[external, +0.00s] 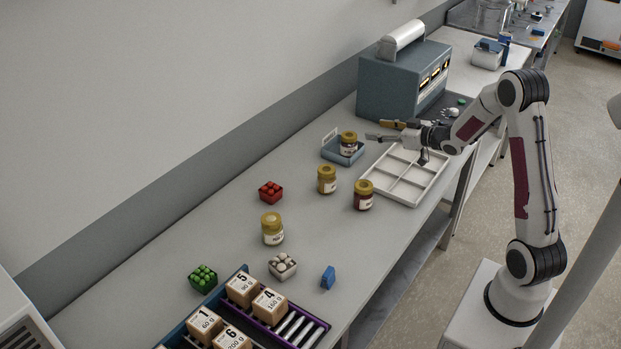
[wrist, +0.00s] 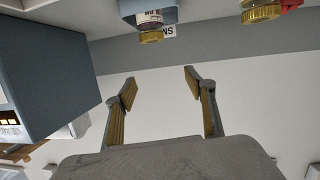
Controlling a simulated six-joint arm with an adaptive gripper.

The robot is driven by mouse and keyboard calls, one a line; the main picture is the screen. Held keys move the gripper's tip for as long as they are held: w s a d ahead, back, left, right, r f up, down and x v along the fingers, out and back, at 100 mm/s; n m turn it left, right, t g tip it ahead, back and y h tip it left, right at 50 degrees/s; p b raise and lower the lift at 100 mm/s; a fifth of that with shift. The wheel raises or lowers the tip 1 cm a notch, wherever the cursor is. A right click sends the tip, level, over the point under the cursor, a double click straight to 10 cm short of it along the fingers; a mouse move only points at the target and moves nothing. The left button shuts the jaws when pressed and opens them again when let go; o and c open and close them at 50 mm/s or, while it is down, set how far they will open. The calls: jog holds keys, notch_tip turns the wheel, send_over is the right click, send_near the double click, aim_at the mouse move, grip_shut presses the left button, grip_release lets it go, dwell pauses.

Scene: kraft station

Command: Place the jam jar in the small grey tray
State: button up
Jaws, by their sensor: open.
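The small blue-grey tray (external: 332,156) sits at the back of the bench, with a small sign behind it. A gold-lidded jar with dark contents and a white label (external: 348,144) stands in it. Another gold-lidded jar with dark red contents (external: 363,197) stands on the bench nearer the front. I cannot read the labels to tell which is the jam jar. My gripper (external: 372,137) is level, just right of the tray and above the bench. In the wrist view my gripper (wrist: 160,87) is open and empty, with the tray (wrist: 128,10) and its jar (wrist: 150,36) beyond the fingers.
A white divided tray (external: 408,173) lies below my arm. A blue-grey machine (external: 400,80) stands behind. Two paler gold-lidded jars (external: 327,181) (external: 272,230), a red berry box (external: 270,192) and numbered cartons (external: 269,305) are on the bench. The bench between them is partly clear.

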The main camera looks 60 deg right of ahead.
jog(key=s+a+r+m+g+h, duration=0.1)
jog(key=s+a+r+g+h, duration=0.25)
jog(key=s+a+r, duration=0.65)
jog(key=s+a+f+g+y, duration=0.2)
jog(key=s+a, duration=0.7)
jog(key=s, duration=0.4)
jog(key=s+a+f+n+g+y, duration=0.1)
jog(key=s+a+g+y, duration=0.1)
jog(key=s+a, duration=0.7)
jog(key=s+g, duration=0.1)
jog(key=s, duration=0.3)
jog(key=shift+a+f+g+y, duration=0.2)
jog(key=shift+f+g+y, duration=0.15)
